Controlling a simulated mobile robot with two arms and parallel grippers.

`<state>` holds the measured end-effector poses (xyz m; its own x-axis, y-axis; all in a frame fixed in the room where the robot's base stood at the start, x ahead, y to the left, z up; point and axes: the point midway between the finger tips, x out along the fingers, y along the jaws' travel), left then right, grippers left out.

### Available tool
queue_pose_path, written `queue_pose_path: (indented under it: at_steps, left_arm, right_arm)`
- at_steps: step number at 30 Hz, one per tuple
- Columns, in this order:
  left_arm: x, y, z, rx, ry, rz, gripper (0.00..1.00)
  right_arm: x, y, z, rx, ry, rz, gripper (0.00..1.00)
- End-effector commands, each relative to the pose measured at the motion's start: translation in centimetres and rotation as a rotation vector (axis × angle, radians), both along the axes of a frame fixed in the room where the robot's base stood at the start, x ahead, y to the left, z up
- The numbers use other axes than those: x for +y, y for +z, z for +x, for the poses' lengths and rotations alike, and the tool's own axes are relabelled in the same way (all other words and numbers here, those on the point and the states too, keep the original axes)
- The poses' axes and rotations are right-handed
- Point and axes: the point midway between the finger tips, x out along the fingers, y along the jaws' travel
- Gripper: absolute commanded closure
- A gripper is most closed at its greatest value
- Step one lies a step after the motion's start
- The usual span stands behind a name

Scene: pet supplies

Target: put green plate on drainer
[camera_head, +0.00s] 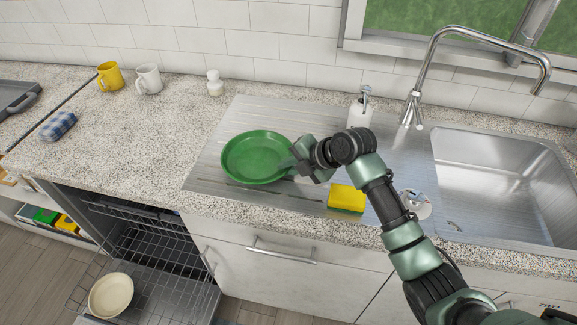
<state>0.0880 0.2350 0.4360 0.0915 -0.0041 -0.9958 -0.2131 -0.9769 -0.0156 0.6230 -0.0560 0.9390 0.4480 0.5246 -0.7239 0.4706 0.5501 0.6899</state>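The green plate (256,157) is over the ribbed steel drainer (225,180) left of the sink basin, face up and roughly level. I cannot tell whether it rests on the steel or is held slightly above it. My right gripper (296,160) is at the plate's right rim, with its fingers overlapping the rim. The wrist partly hides the fingers, so whether they are closed on the rim is not clear. My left gripper is not in view.
A yellow sponge (346,198) lies on the drainer's front edge. A soap dispenser (361,108) and faucet (430,70) stand behind. A white cup-like item (415,205) is beside my arm. Mugs (148,78) and a cloth (59,126) are left. The open dishwasher (150,255) holds a cream bowl (110,295).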

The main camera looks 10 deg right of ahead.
Motion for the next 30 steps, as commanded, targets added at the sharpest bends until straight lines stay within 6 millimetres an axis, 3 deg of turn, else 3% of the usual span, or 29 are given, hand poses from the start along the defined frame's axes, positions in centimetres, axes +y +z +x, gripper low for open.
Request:
queue_pose_path:
  at_steps: [14,24,30]
  left_arm:
    - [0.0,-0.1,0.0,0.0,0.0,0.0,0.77]
    - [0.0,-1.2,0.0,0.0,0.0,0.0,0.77]
    - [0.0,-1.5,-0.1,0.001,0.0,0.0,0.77]
  right_arm:
    - [-0.8,1.1,-0.5,-0.002,-0.001,-0.002,0.88]
    - [-4.5,6.2,-3.6,-0.005,-0.001,-0.003,0.88]
    - [-5.9,8.2,-5.0,-0.002,0.001,-0.001,0.88]
